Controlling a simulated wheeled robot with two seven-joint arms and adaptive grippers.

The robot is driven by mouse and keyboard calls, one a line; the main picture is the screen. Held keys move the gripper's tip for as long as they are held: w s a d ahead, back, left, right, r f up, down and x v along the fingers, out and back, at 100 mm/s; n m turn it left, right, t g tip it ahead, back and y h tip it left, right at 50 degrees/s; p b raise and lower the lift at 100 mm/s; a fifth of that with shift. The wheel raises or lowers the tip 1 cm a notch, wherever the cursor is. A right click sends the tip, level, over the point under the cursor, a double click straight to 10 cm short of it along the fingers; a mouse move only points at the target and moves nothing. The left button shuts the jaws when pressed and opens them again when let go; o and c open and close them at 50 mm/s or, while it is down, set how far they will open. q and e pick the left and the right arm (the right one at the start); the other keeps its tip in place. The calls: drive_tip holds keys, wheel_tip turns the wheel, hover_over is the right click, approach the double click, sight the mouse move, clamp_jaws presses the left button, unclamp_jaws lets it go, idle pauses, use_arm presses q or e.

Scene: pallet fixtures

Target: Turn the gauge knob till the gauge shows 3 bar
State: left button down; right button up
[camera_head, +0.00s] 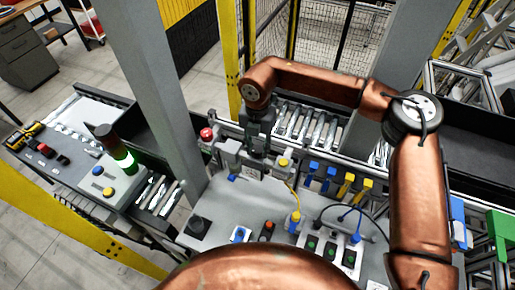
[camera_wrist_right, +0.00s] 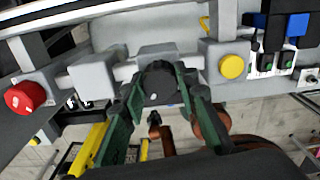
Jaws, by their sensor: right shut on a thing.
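The gauge knob (camera_wrist_right: 155,82) is a dark round cap with a small light mark, on a grey block of the fixture in the right wrist view. My right gripper (camera_wrist_right: 157,105) has its green-lined fingers on both sides of the knob and is shut on it. In the head view the right gripper (camera_head: 257,145) points down at the rear edge of the fixture panel and hides the knob. I cannot make out a gauge face or its reading in either view. My left gripper is not in view.
The light panel (camera_head: 215,210) carries a blue switch (camera_head: 240,234) and several connectors.

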drive_tip(key=shift+f+n+b, duration=0.1)
drive_tip(key=shift+n+b, duration=0.7)
drive_tip(key=shift+n, duration=0.4)
drive_tip(key=shift+c, duration=0.2)
drive_tip(key=n+b, duration=0.1)
drive_tip(key=n, duration=0.1)
drive_tip(key=shift+n, duration=0.4)
drive_tip(key=n+b, duration=0.1)
drive_tip(key=n, duration=0.1)
drive_tip(key=shift+n, duration=0.4)
drive_tip(key=n, duration=0.3)
drive_tip(key=shift+n+b, duration=0.3)
drive_tip(key=shift+b, duration=0.05)
drive_tip(key=n, duration=0.5)
drive_tip(key=shift+b, duration=0.35)
drive_tip(key=n, duration=0.6)
drive_tip(key=shift+n, duration=0.3)
drive_tip(key=o, duration=1.2)
drive_tip(key=shift+c, duration=0.2)
